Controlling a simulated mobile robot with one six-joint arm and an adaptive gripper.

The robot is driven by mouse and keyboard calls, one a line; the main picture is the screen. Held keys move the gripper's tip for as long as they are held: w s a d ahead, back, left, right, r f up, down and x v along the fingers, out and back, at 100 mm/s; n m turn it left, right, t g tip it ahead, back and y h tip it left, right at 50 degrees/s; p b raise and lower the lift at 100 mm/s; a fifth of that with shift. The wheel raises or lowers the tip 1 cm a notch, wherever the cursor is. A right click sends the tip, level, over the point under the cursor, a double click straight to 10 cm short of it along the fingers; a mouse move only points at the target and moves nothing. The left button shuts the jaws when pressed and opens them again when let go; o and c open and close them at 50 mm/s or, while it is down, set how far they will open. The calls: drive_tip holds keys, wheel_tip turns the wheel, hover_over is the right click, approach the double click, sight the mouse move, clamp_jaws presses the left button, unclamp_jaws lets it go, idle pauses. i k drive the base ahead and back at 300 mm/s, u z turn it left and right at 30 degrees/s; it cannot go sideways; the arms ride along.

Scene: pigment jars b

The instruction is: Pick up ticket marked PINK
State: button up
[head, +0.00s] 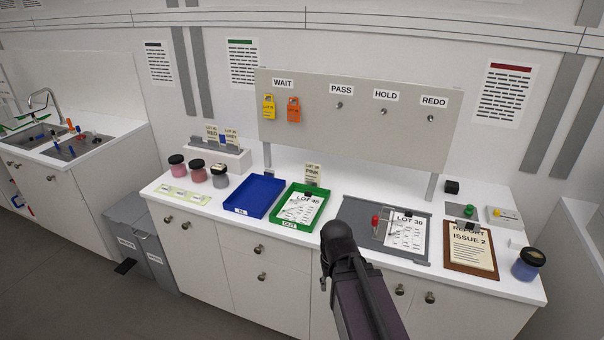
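The ticket marked PINK (313,173) is a small cream card. It stands upright just behind the far edge of the green tray (276,219) marked OUT. What holds it up is too small to tell. Part of my dark arm rises from the bottom of the head view to right of centre, in front of the counter. My gripper cannot be made out, so its relation to the ticket does not show.
Tickets marked RED (212,134) and GREY (231,136) stand on a white block, left. A blue tray (254,195) and jars are on the counter's left. A grey board (352,214) with papers lies right. A pegboard (350,110) stands behind.

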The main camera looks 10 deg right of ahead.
sight(312, 171)
drive_tip(key=u, duration=0.15)
drive_tip(key=i, duration=1.45)
drive_tip(key=z, duration=0.4)
